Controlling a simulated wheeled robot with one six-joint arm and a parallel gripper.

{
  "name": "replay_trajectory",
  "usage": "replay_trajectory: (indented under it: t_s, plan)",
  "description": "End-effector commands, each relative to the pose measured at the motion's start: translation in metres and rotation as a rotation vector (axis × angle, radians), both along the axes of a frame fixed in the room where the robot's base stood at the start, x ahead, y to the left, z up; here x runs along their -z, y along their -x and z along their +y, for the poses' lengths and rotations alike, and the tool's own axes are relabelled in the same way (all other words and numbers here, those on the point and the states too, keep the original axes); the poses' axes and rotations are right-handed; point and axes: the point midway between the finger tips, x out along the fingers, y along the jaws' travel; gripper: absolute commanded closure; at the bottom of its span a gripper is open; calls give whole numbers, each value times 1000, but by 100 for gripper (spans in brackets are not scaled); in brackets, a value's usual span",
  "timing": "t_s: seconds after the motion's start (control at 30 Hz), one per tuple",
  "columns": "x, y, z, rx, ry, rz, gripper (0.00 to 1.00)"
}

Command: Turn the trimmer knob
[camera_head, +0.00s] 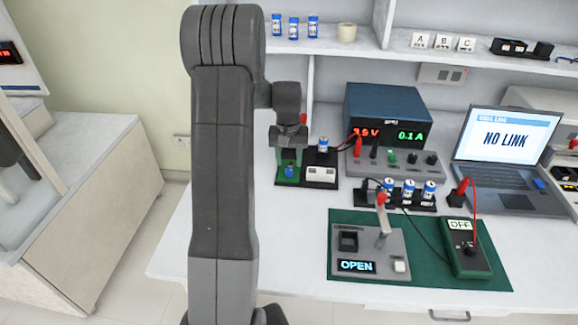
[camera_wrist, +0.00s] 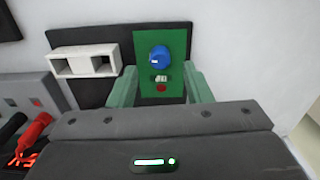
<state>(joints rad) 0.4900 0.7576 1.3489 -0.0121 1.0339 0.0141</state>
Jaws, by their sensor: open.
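The trimmer knob is a small blue knob (camera_wrist: 159,56) on a green board (camera_wrist: 176,45). In the head view the knob (camera_head: 289,172) shows just below my gripper (camera_head: 289,160). My gripper points down over the green board, with its jaws open and empty. In the wrist view its two pale green fingers (camera_wrist: 163,75) stand apart at either side of the board. The knob lies between their lines, a little beyond the tips, and I see no contact. A small pale chip and a red dot show on the board near the knob.
A white slotted block (camera_wrist: 87,62) sits beside the board on a dark base. A power supply (camera_head: 388,115) with red and green digits stands to the right. A green mat (camera_head: 420,284) holds a fixture reading OPEN (camera_head: 395,245) and a multimeter (camera_head: 466,250). A laptop (camera_head: 510,150) shows NO LINK.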

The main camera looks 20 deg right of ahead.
Motion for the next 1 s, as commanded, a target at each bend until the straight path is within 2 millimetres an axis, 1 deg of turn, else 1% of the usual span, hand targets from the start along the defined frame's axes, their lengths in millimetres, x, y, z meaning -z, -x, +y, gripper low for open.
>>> replay_trajectory:
  t_s: [0.03,0.2,0.3,0.43,0.5,0.63,0.9,1.0]
  plan:
    - [-14,-1,0,0,2,-4,55]
    - [-54,-1,0,-1,2,-4,55]
    - [-73,-1,1,-1,2,-4,55]
    - [-90,-1,1,-1,1,-2,55]
    - [-95,-1,1,-1,0,-1,55]
    - [-100,0,1,-1,0,0,55]
    - [-100,0,1,-1,0,1,55]
    - [-96,0,1,-1,-1,2,55]
